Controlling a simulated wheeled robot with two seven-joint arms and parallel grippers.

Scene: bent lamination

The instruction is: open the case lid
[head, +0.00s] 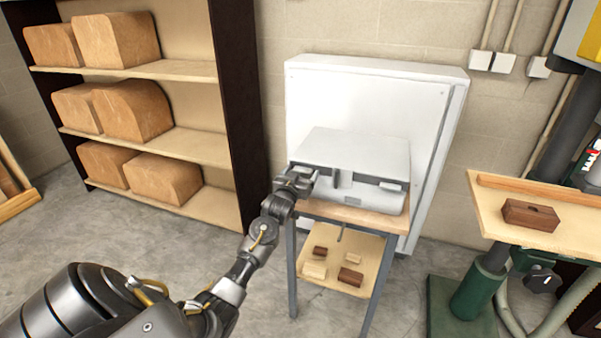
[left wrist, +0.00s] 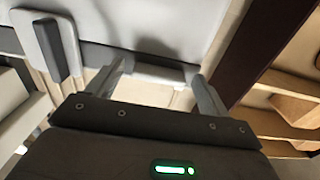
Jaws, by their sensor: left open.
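The pale grey case (head: 350,155) sits on a small wooden-topped table, its lid side up and its front towards me. A dark recess and an upright grey latch-like piece (head: 343,178) show along its front; I cannot tell whether the lid is slightly raised. My left gripper (head: 303,178) is at the case's left front corner. In the left wrist view the left gripper (left wrist: 160,75) has its fingers apart, with a pale edge behind or between them; contact is unclear. A rounded pale part with a dark grey block (left wrist: 55,45) shows left there. My right gripper is out of view.
A white cabinet (head: 380,90) stands close behind the case. A shelf rack with wooden blocks (head: 165,178) is at left. Small wood pieces (head: 350,277) lie on the table's lower shelf (head: 330,262). A machine table with a brown block (head: 530,214) is at right.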

